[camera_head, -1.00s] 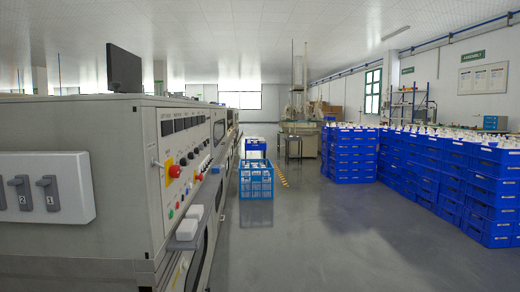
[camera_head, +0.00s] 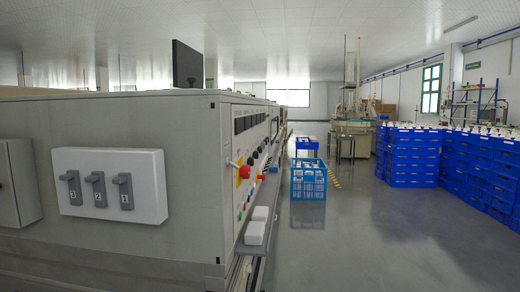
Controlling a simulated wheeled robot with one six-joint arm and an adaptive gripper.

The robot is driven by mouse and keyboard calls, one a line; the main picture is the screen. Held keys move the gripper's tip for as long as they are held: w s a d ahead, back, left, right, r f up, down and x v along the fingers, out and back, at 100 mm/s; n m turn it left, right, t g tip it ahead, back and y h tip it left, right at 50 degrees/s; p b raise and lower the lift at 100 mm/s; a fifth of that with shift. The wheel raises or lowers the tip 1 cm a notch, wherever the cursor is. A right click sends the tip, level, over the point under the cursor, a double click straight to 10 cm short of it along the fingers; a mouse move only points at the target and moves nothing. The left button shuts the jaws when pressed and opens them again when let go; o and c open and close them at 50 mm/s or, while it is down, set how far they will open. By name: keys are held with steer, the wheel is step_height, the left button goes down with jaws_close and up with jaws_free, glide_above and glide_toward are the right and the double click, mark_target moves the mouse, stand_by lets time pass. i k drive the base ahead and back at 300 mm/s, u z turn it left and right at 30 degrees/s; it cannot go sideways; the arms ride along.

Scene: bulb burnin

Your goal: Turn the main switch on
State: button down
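A grey machine cabinet (camera_head: 190,125) fills the left half of the head view. On its near end is a white box (camera_head: 150,180) with grey levers numbered 3 (camera_head: 71,187), 2 (camera_head: 96,189) and 1 (camera_head: 123,190). On the cabinet's right side, seen at a steep angle, is a control panel (camera_head: 250,165) with a red knob (camera_head: 244,172) on a yellow plate and a pale lever (camera_head: 231,164) beside it. I cannot tell from the picture which of these is the main switch. My gripper is not in view.
White blocks (camera_head: 255,232) sit on a ledge along the cabinet's right side. A blue crate (camera_head: 309,180) stands on the floor beyond. Stacked blue crates (camera_head: 408,160) line the right. The grey floor (camera_head: 350,240) between is clear.

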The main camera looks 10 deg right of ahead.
mark_target(245, 171)
steer(key=u, duration=0.65)
steer(key=i, duration=0.35)
steer(key=z, duration=1.6)
